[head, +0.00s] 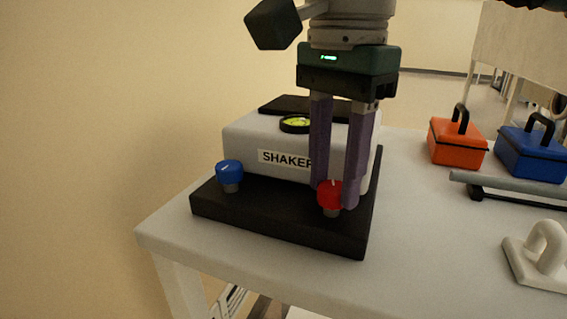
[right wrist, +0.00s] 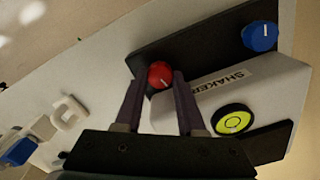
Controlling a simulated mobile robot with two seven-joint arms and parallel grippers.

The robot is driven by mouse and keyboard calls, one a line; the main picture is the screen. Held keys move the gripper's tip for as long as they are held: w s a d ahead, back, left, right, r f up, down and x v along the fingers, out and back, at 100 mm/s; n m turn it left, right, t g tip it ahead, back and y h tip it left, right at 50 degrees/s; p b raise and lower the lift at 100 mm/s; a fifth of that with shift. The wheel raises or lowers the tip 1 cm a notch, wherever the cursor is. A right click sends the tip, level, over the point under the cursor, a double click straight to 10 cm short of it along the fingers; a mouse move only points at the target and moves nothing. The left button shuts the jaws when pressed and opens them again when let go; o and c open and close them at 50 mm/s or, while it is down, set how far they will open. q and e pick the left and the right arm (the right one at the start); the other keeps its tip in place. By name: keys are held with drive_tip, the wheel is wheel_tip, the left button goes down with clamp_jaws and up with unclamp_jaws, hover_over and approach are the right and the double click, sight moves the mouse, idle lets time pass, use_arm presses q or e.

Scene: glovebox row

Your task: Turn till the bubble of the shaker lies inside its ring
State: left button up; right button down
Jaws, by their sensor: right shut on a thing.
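The shaker (head: 240,138) is a light grey box labelled SHAKER on a black base plate. Its round bubble level (head: 296,124) has a black rim and a yellow-green face; it also shows in the right wrist view (right wrist: 233,120). The bubble is too small there to tell surely whether it lies inside the ring. A blue knob (head: 229,174) stands at the left front of the base and a red knob (head: 329,193) at the right front. My right gripper (head: 335,192) points down, its purple fingers shut on the red knob (right wrist: 160,73). My left gripper is not seen.
The shaker stands near the front left of a white table (head: 420,260). To the right are an orange box (head: 457,148) and a blue box (head: 530,155) with black handles, a grey bar (head: 505,187) and a white handle piece (head: 540,258). A wall is at left.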

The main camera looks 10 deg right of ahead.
drive_tip(key=m, duration=0.3)
idle(0.4)
drive_tip(key=c, duration=0.9)
unclamp_jaws()
drive_tip(key=o, duration=0.4)
